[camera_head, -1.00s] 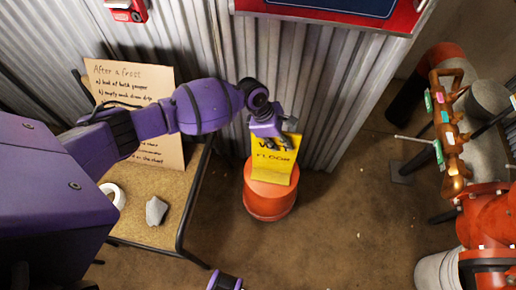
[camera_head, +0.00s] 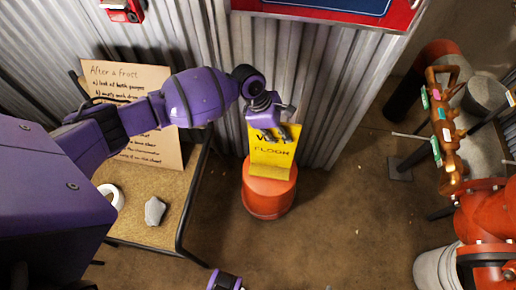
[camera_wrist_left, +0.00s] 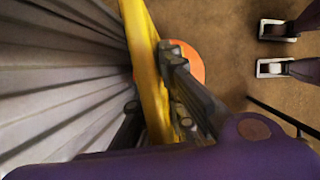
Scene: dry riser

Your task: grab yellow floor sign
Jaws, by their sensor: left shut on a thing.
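The yellow floor sign (camera_head: 271,158) has dark lettering, with "FLOOR" readable, and stands roughly upright in front of the corrugated wall. My left gripper (camera_head: 270,134) is shut on its upper part and hides some of the lettering. In the left wrist view the sign (camera_wrist_left: 150,75) shows edge-on between my left gripper's fingers (camera_wrist_left: 160,110). The orange-red bucket-like drum (camera_head: 268,192) is below the sign. I cannot tell whether the sign's lower edge touches it. A purple end of my right arm shows at the bottom edge of the head view; its fingers are not visible.
A table (camera_head: 180,190) at left holds a white ring (camera_head: 112,196), a grey lump (camera_head: 155,211) and a cardboard notice (camera_head: 125,85). The corrugated wall (camera_head: 330,90) is close behind. Red pipework (camera_head: 485,215) and a pale bucket (camera_head: 437,270) stand right. The middle floor is clear.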

